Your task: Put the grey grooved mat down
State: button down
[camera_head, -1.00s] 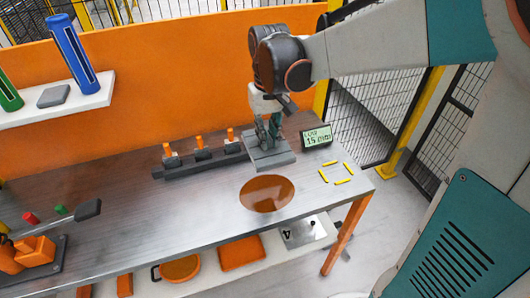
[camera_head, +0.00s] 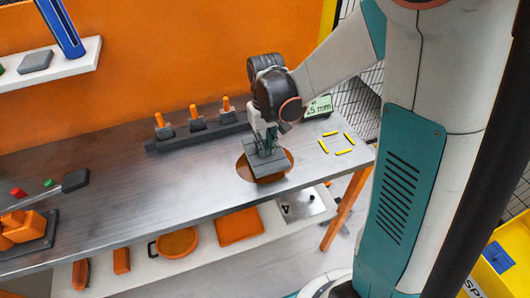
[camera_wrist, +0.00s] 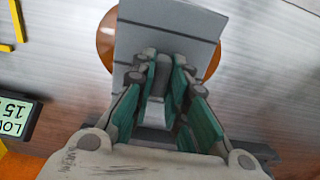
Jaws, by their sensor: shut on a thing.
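My gripper (camera_head: 265,146) is shut on the grey grooved mat (camera_head: 264,166), gripping it near its middle. The mat is in front of the brown-orange round disc (camera_head: 285,174) on the steel table and hides much of it. In the wrist view the mat (camera_wrist: 170,22) is a flat grey plate with thin grooves, beyond my gripper's teal fingers (camera_wrist: 160,82). The disc's edges (camera_wrist: 106,40) show on both sides of it. I cannot tell whether the mat touches the disc or hangs just above it.
Yellow corner marks (camera_head: 337,143) outline a bare spot to the right. A display (camera_head: 318,106) stands behind them. A dark rail with orange-topped pieces (camera_head: 197,136) lies at the back. The steel table (camera_head: 150,190) is clear at left centre. A shelf (camera_head: 205,247) below holds orange items.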

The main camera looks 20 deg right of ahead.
jog(key=shift+f+b, duration=0.45)
jog(key=shift+f, duration=1.2)
jog(key=shift+f, duration=0.2)
jog(key=c, duration=1.6)
grip_release()
jog(key=shift+r, duration=0.15)
